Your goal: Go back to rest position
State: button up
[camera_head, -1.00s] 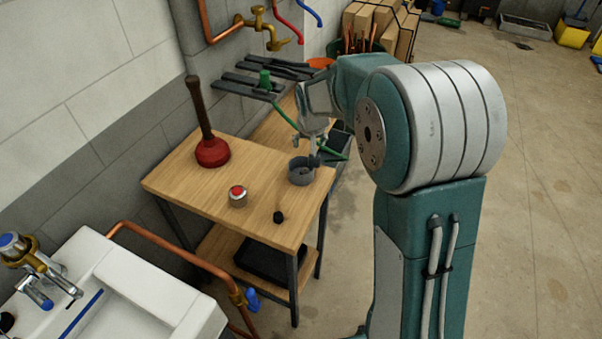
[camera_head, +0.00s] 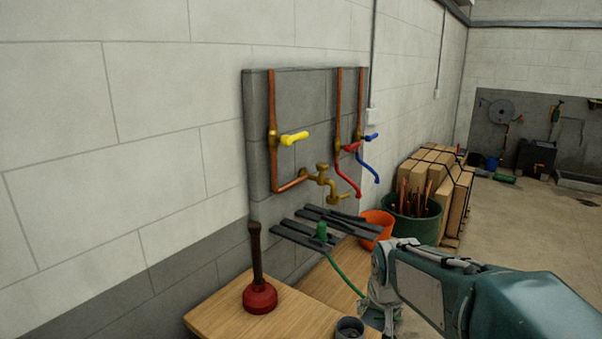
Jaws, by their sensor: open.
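My gripper (camera_head: 379,318) shows at the lower middle of the view, at the end of my arm, which reaches in from the lower right. It is open, and nothing shows between its fingers. It is close to a small dark grey cup (camera_head: 350,328) on the wooden table (camera_head: 222,311); whether they touch is unclear. The cup's lower part is cut off by the frame.
A red plunger (camera_head: 260,296) stands upright on the table. Behind are a slatted dark rack (camera_head: 310,228), a green hose (camera_head: 346,275), and wall pipes with a yellow-handled valve (camera_head: 294,138). An orange bucket (camera_head: 377,221), green tub (camera_head: 412,224) and boxes (camera_head: 459,200) stand right.

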jog(key=s+r, duration=0.2)
jog(key=s, duration=0.9)
jog(key=s+r, duration=0.1)
jog(key=s, duration=1)
jog(key=shift+r+n+t, duration=0.35)
jog(key=shift+n+t, duration=0.05)
